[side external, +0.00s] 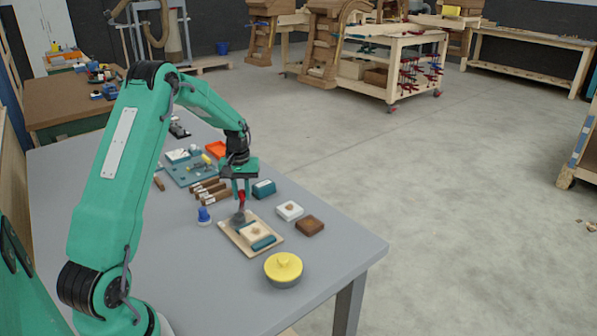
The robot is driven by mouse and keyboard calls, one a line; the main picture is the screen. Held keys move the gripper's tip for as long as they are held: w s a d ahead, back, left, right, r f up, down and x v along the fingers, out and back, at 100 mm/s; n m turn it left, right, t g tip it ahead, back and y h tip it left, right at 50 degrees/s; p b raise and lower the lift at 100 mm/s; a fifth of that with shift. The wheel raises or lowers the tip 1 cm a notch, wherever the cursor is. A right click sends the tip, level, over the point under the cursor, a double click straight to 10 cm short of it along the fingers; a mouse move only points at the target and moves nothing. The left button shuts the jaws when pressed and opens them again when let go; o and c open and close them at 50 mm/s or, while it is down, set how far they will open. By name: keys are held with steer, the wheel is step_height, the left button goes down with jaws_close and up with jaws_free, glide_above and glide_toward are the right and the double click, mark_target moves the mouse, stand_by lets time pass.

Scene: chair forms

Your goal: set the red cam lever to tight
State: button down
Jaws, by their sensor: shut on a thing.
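The red cam lever (241,196) stands out at the far left part of a wooden board (276,240) on the grey table. Only a small red piece of it shows below my gripper. A dark grey round base (239,219) sits under it on the board. My gripper (241,194) points down over the board with its fingers shut around the red lever. The fingers hide part of the lever, and its exact angle is too small to tell. A pale block (254,231) and a teal piece (263,243) are also on the board.
A yellow-lidded pot (283,268) stands near the table's front edge. A blue-topped item (204,215) is left of the board. A white block (290,210), a brown block (310,225) and a teal block (263,188) lie right and behind. Brown bars (208,188) lie behind.

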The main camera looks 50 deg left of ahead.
steer(key=shift+s+a+r+n, duration=0.1)
steer(key=shift+s+a+n, duration=0.35)
steer(key=shift+n, duration=0.5)
steer(key=shift+s+a+n, duration=0.2)
steer(key=shift+s+n, duration=0.4)
steer(key=shift+n, duration=0.35)
steer(key=c, duration=1.3)
jaws_free()
steer(key=shift+o, duration=0.2)
step_height(320, 180, up, 8)
